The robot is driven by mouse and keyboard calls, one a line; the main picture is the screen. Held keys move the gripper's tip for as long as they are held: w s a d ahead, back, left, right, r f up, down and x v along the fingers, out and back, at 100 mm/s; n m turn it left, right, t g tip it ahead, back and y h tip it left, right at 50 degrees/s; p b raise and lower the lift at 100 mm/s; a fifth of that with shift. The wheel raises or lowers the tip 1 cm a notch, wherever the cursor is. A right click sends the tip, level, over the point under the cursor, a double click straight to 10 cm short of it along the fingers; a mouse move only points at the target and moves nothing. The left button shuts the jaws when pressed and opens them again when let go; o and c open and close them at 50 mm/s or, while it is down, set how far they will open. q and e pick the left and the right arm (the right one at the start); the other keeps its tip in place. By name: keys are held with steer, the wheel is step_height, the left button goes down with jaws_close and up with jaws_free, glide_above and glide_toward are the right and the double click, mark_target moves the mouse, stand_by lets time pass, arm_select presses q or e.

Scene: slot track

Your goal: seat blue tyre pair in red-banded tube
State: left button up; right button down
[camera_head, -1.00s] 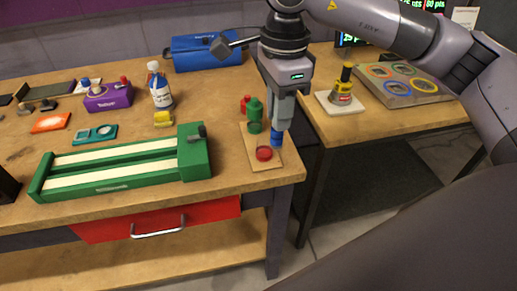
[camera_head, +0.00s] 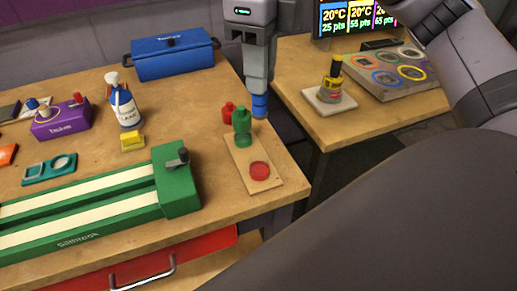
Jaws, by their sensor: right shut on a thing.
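My right gripper (camera_head: 259,88) is shut on the blue tyre pair (camera_head: 260,105), a short blue cylinder below the fingertips. It hangs upright behind and right of the green piece (camera_head: 242,120), seemingly above the bench near its right edge. A grey block (camera_head: 400,84) on the right table has several round openings with coloured rims. An orange-red rim (camera_head: 385,61) shows there, but whether this is the red-banded tube I cannot tell. My left gripper is out of view.
A wooden board (camera_head: 244,168) holds a red disc (camera_head: 259,170) and the green piece. A red piece (camera_head: 228,112) stands behind. A gap separates the two tables. A lit screen stands behind.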

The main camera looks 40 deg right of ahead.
mark_target(260, 111)
step_height(260, 111, down, 9)
steer(key=shift+f+b, duration=0.1)
steer(key=shift+b, duration=0.45)
steer(key=shift+f, duration=2.6)
steer(key=shift+f+b, duration=0.2)
steer(key=shift+b, duration=0.2)
steer(key=c, duration=1)
jaws_free()
steer(key=shift+c, duration=0.2)
steer(key=shift+r, duration=0.1)
